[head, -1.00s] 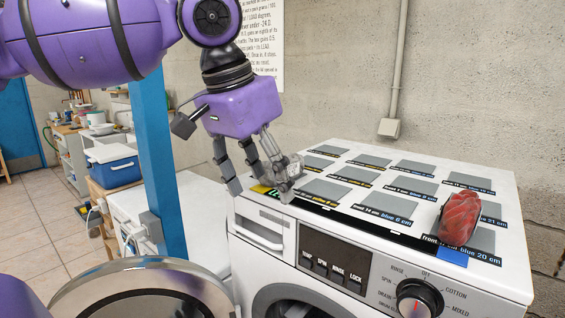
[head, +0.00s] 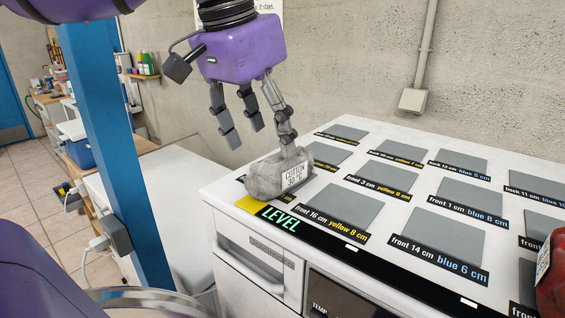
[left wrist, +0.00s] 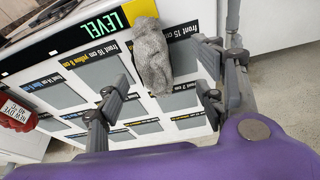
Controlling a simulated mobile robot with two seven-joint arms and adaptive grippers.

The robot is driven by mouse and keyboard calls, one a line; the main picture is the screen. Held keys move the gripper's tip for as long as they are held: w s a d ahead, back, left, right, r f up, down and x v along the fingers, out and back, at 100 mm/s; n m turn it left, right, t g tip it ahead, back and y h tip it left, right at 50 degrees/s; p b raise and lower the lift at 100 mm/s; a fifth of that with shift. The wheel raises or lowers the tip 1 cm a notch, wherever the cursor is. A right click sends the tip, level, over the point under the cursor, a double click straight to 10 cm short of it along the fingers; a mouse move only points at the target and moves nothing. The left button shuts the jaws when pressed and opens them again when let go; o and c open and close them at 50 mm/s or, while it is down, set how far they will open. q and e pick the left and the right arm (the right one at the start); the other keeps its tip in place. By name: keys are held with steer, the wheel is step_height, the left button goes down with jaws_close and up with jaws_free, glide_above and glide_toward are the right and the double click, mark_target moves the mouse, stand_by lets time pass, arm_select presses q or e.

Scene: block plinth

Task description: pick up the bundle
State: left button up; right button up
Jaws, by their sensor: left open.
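A grey bundle (head: 262,178) with a white label reading "COTTON" lies at the left end of the white machine's top, by the yellow patch. It also shows in the left wrist view (left wrist: 150,58). A red bundle (head: 556,275) lies at the right edge of the head view, partly cut off, and at the left edge of the left wrist view (left wrist: 16,112). My left gripper (head: 255,125) is open and empty. Its fingers point down over the grey bundle's left and far side; one finger overlaps the bundle in the head view, and contact cannot be told.
The machine top (head: 400,143) carries several flat grey pads with printed labels. A "LEVEL" strip (head: 280,218) runs along its front edge. A lower white surface (head: 170,195) is at the left, beside a blue post (head: 115,150). A concrete wall (head: 350,60) stands behind.

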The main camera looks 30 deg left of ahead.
mark_target(278, 154)
arm_select(q)
steer(key=x, duration=0.3)
steer(key=d+x, duration=0.1)
steer(key=x, duration=0.1)
steer(key=shift+w+f+b, duration=0.25)
steer(key=shift+w+b, duration=0.05)
steer(key=shift+b, duration=0.05)
steer(key=shift+w+f, duration=0.2)
steer(key=shift+f, duration=0.3)
steer(key=c, duration=1)
steer(key=shift+c, duration=1.7)
arm_select(e)
steer(key=shift+s+d+f, duration=0.3)
steer(key=shift+s+f, duration=0.15)
steer(key=shift+f, duration=0.05)
